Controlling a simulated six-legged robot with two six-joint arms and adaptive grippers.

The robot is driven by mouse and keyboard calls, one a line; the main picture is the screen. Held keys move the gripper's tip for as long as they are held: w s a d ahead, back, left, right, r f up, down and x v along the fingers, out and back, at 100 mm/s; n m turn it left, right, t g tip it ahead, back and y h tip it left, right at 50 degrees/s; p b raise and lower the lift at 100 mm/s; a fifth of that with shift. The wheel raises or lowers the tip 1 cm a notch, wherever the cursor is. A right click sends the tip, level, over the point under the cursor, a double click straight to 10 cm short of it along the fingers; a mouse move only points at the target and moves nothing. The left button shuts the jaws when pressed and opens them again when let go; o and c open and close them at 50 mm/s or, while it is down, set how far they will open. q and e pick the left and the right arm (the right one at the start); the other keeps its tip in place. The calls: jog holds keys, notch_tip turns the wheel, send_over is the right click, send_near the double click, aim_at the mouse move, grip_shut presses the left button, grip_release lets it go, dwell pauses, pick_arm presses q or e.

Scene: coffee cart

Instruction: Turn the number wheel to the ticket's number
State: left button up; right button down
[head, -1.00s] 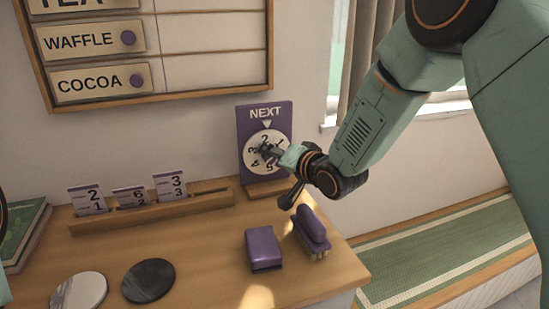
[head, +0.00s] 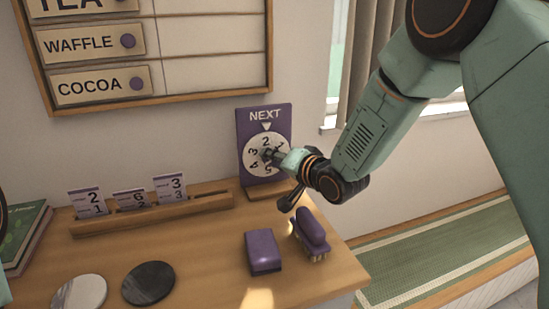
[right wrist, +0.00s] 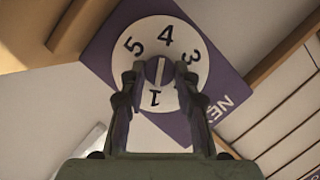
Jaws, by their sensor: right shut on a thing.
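The number wheel (head: 254,168) is a white disc on a purple board (head: 245,125) marked NEXT, with a white pointer above the disc. The 2 stands at the top, under the pointer. My right gripper (head: 268,156) reaches in from the right and is shut on the wheel's central knob. In the right wrist view, both fingers pinch the knob (right wrist: 159,71); 5, 4, 3 and 1 show on the wheel (right wrist: 150,32), and a finger hides the 2. Tickets (head: 88,202) stand in a wooden rail (head: 215,199), their large digits 2, 6 and 3. My left gripper is out of view.
A purple block (head: 263,250) and a purple brush (head: 311,231) lie on the counter below my right gripper. A white disc (head: 80,292) and a dark disc (head: 149,283) lie at the front. Green books (head: 25,238) lie at the left. A menu board (head: 210,50) hangs above.

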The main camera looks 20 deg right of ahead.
dwell(0.3)
jog(key=c, duration=1)
grip_release()
jog(key=shift+v, duration=6)
jog(key=shift+d, duration=0.15)
